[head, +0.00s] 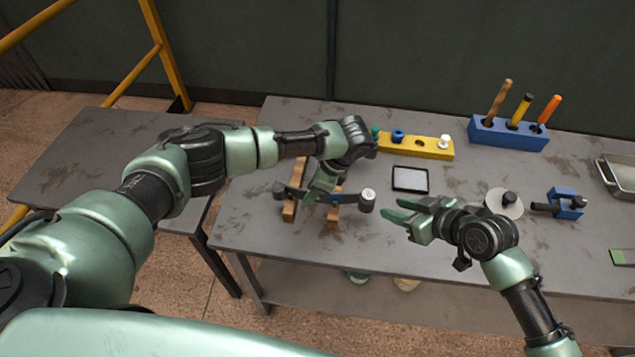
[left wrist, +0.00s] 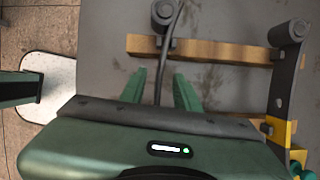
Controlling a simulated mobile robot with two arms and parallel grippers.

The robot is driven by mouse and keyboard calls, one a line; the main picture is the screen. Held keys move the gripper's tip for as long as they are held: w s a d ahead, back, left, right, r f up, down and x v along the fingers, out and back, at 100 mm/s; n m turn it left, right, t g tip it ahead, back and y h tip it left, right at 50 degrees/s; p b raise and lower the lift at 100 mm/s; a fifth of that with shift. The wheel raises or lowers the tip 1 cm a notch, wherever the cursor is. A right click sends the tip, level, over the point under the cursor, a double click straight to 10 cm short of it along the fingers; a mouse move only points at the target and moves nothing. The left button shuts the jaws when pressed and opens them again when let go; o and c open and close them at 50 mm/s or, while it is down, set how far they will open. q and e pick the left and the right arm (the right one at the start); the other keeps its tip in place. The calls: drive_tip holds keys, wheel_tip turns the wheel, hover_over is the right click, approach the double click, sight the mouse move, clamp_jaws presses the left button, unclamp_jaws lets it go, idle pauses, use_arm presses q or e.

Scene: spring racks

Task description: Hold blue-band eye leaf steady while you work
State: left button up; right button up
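A dark leaf with a rolled eye (head: 368,194) at its right end lies across wooden blocks (head: 333,217) on the table. Small blue patches show near its middle, partly hidden by my left gripper (head: 318,190), which reaches down over it. In the left wrist view the open fingers of my left gripper (left wrist: 160,78) stand on either side of a thin dark leaf (left wrist: 164,65), with gaps visible. That leaf's eye (left wrist: 163,13) is at the top; its lower part is hidden. My right gripper (head: 393,208) is open and empty, right of the leaf.
Behind are a yellow block (head: 430,147) with pegs, a dark framed pad (head: 410,179) and a blue holder (head: 508,134) with several handled tools. A pale disc (head: 503,203), a blue clamp-like part (head: 566,203) and a metal tray (head: 617,176) are at the right.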

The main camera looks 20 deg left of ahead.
use_arm(q)
drive_tip(key=shift+a+f, duration=0.15)
drive_tip(key=shift+f, duration=0.25)
clamp_jaws()
idle(1.2)
